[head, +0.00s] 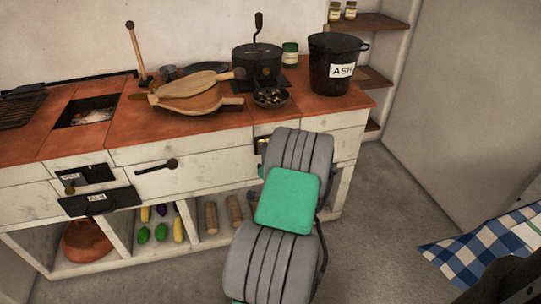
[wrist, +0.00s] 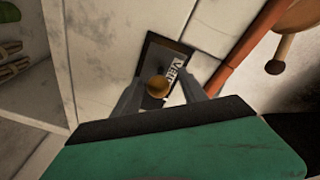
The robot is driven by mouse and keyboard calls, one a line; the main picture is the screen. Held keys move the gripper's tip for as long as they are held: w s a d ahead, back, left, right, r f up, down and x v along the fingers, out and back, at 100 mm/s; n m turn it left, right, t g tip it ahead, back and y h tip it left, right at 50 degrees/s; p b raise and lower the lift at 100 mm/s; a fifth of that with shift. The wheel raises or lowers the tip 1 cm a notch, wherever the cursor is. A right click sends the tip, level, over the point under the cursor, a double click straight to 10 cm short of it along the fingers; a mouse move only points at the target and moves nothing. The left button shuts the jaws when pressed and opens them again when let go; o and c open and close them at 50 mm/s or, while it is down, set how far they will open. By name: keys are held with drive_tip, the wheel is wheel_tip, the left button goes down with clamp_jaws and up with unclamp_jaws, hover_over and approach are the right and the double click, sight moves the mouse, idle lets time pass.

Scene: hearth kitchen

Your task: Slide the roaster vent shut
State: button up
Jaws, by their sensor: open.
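The roaster vent (wrist: 152,59) is a dark framed slot in the white counter front, with a white VENT label and a round brass knob (wrist: 157,87). In the head view only a small part of this vent (head: 261,143) shows, left of my arm. My gripper (wrist: 158,92) is open in the wrist view, with one grey finger on either side of the knob. I cannot tell whether either finger touches it. In the head view my arm hides the fingers. The black roaster (head: 257,68) with its crank stands on the counter above.
A second vent (head: 85,174) and an ash drawer (head: 99,201) are in the counter front at left. A bellows (head: 190,96), a bowl (head: 270,97) and an ash bucket (head: 335,65) stand on top. A checked cloth (head: 485,250) is at right. Some floor between is clear.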

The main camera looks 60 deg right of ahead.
drive_tip(key=b+v, duration=0.2)
drive_tip(key=v, duration=0.5)
drive_tip(key=shift+s+a, duration=0.2)
drive_tip(key=shift+a, duration=0.05)
